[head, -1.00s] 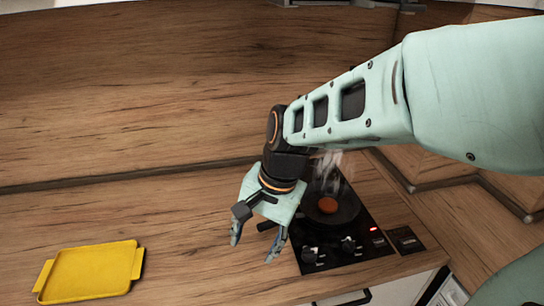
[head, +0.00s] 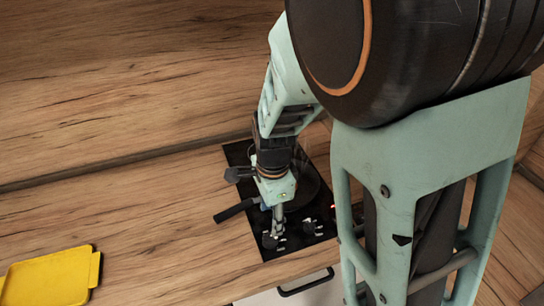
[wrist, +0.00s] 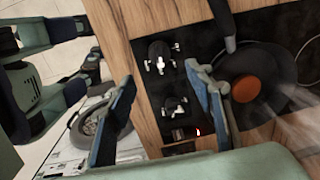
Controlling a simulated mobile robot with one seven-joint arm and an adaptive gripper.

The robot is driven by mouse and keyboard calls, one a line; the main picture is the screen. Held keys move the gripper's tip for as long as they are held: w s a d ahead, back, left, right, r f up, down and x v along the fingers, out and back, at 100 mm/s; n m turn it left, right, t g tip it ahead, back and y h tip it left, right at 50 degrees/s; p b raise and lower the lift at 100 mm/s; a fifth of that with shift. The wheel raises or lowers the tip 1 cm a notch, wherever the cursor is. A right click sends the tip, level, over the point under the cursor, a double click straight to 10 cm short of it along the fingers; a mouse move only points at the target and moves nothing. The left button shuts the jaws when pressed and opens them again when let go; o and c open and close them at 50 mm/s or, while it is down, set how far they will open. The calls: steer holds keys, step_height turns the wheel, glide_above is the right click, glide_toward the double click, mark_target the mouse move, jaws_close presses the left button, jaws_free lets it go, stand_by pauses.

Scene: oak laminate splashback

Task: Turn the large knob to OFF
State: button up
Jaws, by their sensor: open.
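The black cooktop (head: 262,222) has two dark knobs with light marks along its front edge. The left knob (head: 271,240) is the upper one (wrist: 160,56) in the wrist view and looks slightly larger. The other knob (head: 312,228) is the lower one (wrist: 174,106) there. My gripper (head: 278,214) points down over the knob area; its fingers (wrist: 160,76) are open and apart, with both knobs showing between them. I cannot tell whether a finger touches a knob. The knobs' OFF marks are too small to read.
A dark pan (wrist: 270,75) with an orange round item (wrist: 246,90) sits on the cooktop beside the knobs, steam rising. Its handle (head: 236,210) sticks out left, close to my gripper. A red light (wrist: 198,132) glows near the lower knob. A yellow tray (head: 48,278) lies far left.

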mark_target(270, 236)
steer(key=f, duration=0.3)
steer(key=f+b, duration=0.1)
steer(key=f, duration=0.3)
steer(key=f+b, duration=0.1)
steer(key=f, duration=0.2)
steer(key=shift+w+a+f, duration=0.15)
steer(key=shift+w+f, duration=0.1)
steer(key=shift+f, duration=0.05)
steer(key=shift+c, duration=0.4)
steer(key=c, duration=1.1)
